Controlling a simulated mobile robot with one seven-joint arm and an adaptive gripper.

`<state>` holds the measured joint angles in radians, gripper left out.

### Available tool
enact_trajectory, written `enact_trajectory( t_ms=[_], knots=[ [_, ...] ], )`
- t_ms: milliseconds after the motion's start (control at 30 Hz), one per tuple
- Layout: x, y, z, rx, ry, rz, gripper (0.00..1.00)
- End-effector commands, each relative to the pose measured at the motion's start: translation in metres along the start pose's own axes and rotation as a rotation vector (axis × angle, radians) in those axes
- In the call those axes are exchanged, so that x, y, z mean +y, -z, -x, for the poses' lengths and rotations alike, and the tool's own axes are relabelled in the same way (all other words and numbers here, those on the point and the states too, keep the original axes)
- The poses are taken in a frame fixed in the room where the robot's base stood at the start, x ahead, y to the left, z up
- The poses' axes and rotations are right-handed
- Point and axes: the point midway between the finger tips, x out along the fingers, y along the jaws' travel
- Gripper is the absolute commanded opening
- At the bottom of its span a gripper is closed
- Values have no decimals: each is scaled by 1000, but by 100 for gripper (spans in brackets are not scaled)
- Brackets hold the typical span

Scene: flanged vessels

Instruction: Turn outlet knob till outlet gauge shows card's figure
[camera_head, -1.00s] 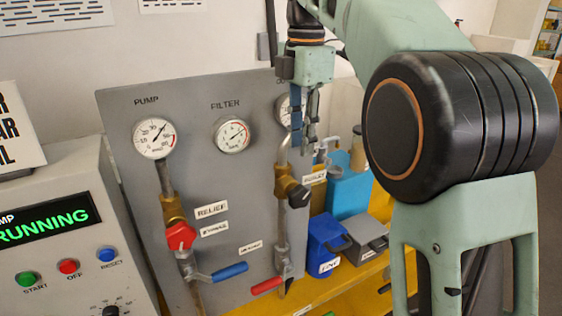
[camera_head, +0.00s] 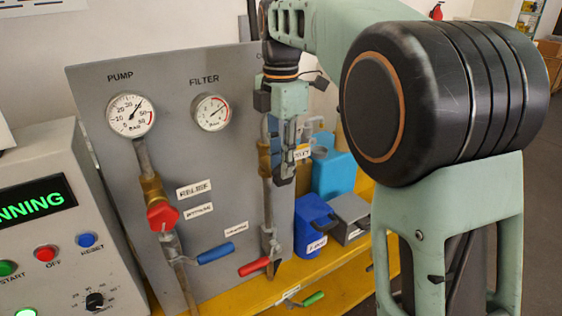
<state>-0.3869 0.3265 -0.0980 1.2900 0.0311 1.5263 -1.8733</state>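My gripper (camera_head: 283,170) points down in front of the right-hand pipe of the grey panel (camera_head: 225,150). It overlaps the area beside the brass valve body (camera_head: 264,158) on that pipe. I cannot tell whether its fingers are open or touching anything. The outlet knob is not clearly visible; dark parts by the fingers cannot be told apart. The outlet gauge is hidden behind my arm, so its reading does not show. No card with a readable figure is in view; only a sliver of a white sign (camera_head: 4,136) shows at the left edge.
The pump gauge (camera_head: 131,116) and filter gauge (camera_head: 211,112) are left of my arm. A red relief knob (camera_head: 162,216), blue lever (camera_head: 215,253) and red lever (camera_head: 254,267) project from the panel. Blue containers (camera_head: 316,224) stand right on the yellow bench (camera_head: 340,290).

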Motion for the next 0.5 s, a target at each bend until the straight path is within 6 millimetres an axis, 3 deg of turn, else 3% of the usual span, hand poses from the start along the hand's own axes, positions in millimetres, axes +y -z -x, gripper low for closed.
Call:
enact_trajectory(
  t_ms=[167,400,500],
  knots=[
    [0,0,0,0,0,0,24],
    [0,0,0,0,0,0,0],
    [0,0,0,0,0,0,0]
  ],
)
